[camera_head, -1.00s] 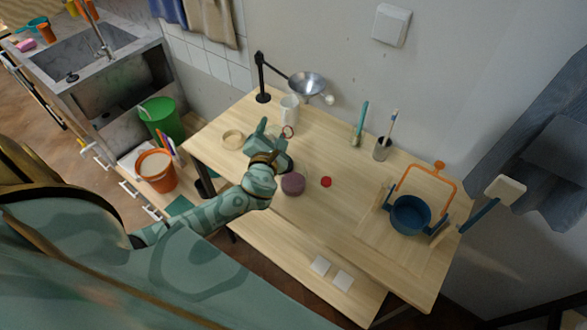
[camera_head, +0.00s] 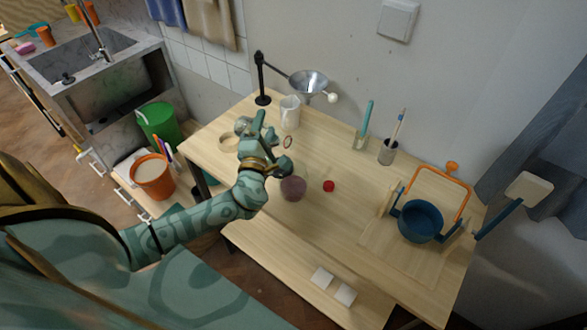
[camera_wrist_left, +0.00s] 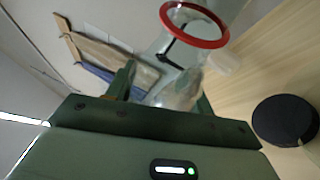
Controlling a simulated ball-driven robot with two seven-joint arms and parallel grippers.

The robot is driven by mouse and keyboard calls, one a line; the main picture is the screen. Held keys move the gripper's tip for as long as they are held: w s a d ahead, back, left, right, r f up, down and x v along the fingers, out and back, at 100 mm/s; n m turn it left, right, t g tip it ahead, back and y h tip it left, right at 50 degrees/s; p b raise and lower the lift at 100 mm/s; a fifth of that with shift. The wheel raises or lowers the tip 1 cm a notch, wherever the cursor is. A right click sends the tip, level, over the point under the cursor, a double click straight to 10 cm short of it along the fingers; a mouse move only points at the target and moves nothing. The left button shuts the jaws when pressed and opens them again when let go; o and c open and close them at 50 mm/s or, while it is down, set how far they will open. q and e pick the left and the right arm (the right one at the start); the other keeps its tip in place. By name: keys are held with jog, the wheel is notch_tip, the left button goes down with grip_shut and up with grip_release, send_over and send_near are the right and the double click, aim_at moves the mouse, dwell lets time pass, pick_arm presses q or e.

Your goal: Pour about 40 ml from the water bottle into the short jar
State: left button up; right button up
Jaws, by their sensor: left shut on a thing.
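My left gripper (camera_head: 264,132) is shut on the clear water bottle, held above the table's left half. In the left wrist view the clear bottle (camera_wrist_left: 180,88) shows between the fingers, with a red ring (camera_wrist_left: 194,25) at its mouth. In the head view the fingers hide most of the bottle; it looks tilted, its mouth ring (camera_head: 287,142) toward the right. A low round mauve jar (camera_head: 293,188), probably the short jar, stands just in front of the mouth, apart from it. A dark round top (camera_wrist_left: 285,120) at the wrist view's right may be this jar. My right gripper is out of view.
A red cap (camera_head: 328,186) lies right of the mauve jar. A white jug (camera_head: 290,112) and a funnel on a black stand (camera_head: 308,84) are behind the gripper. A shallow beige dish (camera_head: 228,142) is at left, a blue pot (camera_head: 420,222) at right. The table's middle is clear.

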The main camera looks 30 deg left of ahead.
aim_at(266, 137)
pick_arm(q)
jog(key=shift+f+m+t+b, duration=0.3)
jog(key=shift+f+m+b, duration=0.2)
jog(key=shift+f+b, duration=0.35)
jog(key=shift+f, duration=0.15)
jog(key=shift+f+m+b, duration=0.5)
jog(key=shift+f+b, duration=0.05)
jog(key=shift+f, duration=0.05)
jog(key=shift+d+r, duration=0.1)
jog(key=shift+m+t, duration=0.3)
jog(key=shift+a+m+h, duration=0.3)
jog(key=shift+a+m, duration=0.1)
jog(key=shift+a, duration=0.6)
dwell(0.4)
